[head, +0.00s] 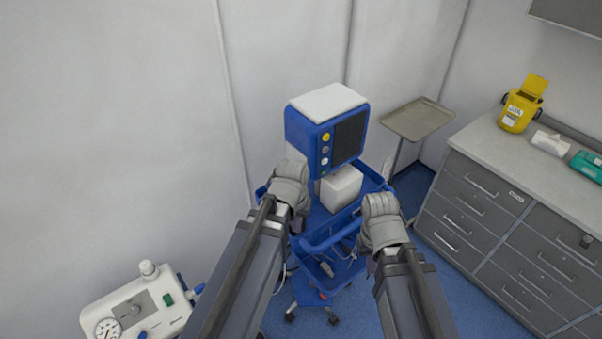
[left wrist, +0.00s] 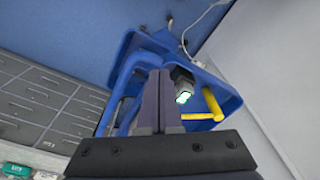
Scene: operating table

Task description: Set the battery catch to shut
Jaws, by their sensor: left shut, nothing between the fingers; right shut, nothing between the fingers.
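A blue machine with a white top (head: 325,101), a dark screen and a column of buttons stands on a blue trolley (head: 330,230). No battery catch can be told apart in the head view. In the left wrist view, a yellow bar (left wrist: 212,103) and a dark piece with a lit green face (left wrist: 183,97) sit within a blue frame; I cannot tell whether either is the catch. My left gripper (head: 291,172) is shut and empty, in front of the machine's lower left; its fingers (left wrist: 160,73) point toward the blue frame. My right gripper (head: 380,205) is shut and empty by the trolley's right side.
A white box (head: 341,186) sits on the trolley below the screen. A tray stand (head: 417,118) is behind right. Grey drawers (head: 495,215) fill the right side. A white device with a gauge (head: 138,311) is at lower left. A white cable (left wrist: 205,15) hangs near the frame.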

